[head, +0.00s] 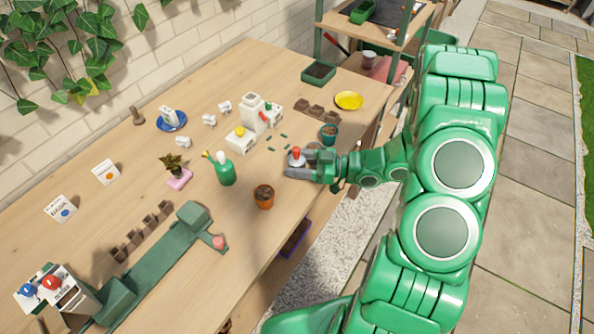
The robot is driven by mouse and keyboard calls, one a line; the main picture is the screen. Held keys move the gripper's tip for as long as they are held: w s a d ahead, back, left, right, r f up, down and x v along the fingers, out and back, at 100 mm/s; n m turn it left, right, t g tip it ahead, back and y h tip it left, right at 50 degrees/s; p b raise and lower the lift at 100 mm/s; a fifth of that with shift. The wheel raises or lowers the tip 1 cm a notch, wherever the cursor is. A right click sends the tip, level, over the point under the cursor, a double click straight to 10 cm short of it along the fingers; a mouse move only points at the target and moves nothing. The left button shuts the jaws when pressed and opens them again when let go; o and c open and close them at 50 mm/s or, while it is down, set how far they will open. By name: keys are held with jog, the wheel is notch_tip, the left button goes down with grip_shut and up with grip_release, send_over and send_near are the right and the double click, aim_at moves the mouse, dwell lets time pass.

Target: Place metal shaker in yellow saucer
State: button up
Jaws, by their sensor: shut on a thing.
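The yellow saucer (349,100) lies flat on the wooden table near its right edge and looks empty. My gripper (297,164) is at the table's right side, in front of the saucer and to its left in the picture. It is shut around a small silvery thing with a red top, which looks like the metal shaker (296,154). The shaker looks upright, and the fingers hide its lower part. I cannot tell whether it touches the table.
A teal pot (329,134) and brown seedling pots (316,110) stand between my gripper and the saucer. A dark green tray (318,73) is behind the saucer.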

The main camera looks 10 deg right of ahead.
jog(key=shift+f, duration=1.85)
jog(key=shift+f, duration=0.2)
jog(key=o, duration=1.1)
jog(key=shift+v, duration=3.9)
